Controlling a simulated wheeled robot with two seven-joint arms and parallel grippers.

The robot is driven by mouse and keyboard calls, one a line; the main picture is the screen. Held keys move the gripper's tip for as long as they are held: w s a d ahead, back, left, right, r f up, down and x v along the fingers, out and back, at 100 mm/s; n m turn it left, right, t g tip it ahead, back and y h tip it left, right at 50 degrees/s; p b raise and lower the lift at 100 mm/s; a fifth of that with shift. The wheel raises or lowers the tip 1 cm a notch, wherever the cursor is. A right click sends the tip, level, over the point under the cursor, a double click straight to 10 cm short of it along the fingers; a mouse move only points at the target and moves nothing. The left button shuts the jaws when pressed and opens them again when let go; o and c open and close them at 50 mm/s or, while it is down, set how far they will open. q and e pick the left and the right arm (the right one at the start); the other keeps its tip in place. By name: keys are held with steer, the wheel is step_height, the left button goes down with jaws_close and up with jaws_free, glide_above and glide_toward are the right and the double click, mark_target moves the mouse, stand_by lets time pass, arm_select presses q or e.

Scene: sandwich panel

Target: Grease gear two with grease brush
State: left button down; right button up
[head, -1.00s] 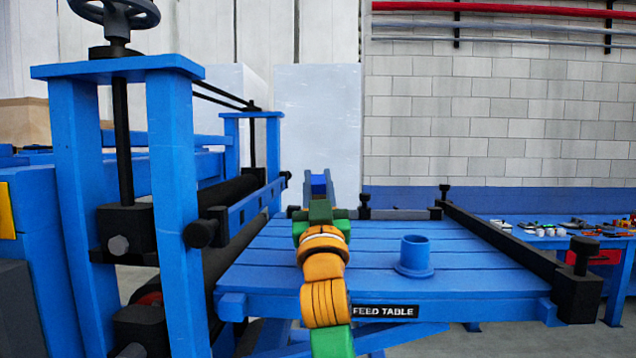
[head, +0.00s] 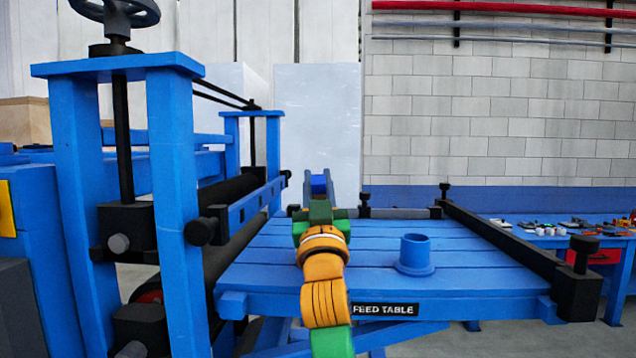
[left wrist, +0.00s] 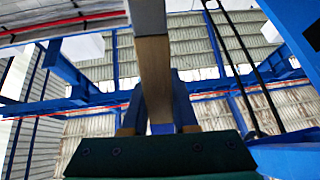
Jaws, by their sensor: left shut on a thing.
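My left gripper (head: 319,184) is over the feed table (head: 470,300), pointing away from me, and is shut. In the left wrist view its two blue fingers (left wrist: 157,104) close on a long flat bar with a wooden-brown lower part and a grey upper part, which I take for the grease brush (left wrist: 154,72). The bar runs up out of the picture, so its far end and any bristles are hidden. In the head view my gripper hides the brush. I cannot make out gear two in either view. My right gripper is not in view.
A blue cup-like holder (head: 415,254) stands on the feed table, right of my arm. The blue roller machine (head: 178,220) with its black handwheel (head: 115,14) stands at the left. A dark rail (head: 505,241) edges the table's right side. A cluttered workbench (head: 600,240) stands beyond.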

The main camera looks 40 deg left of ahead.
arm_select(q)
step_height(320, 180, up, 5)
steer(key=p, duration=0.5)
steer(key=shift+r, duration=1)
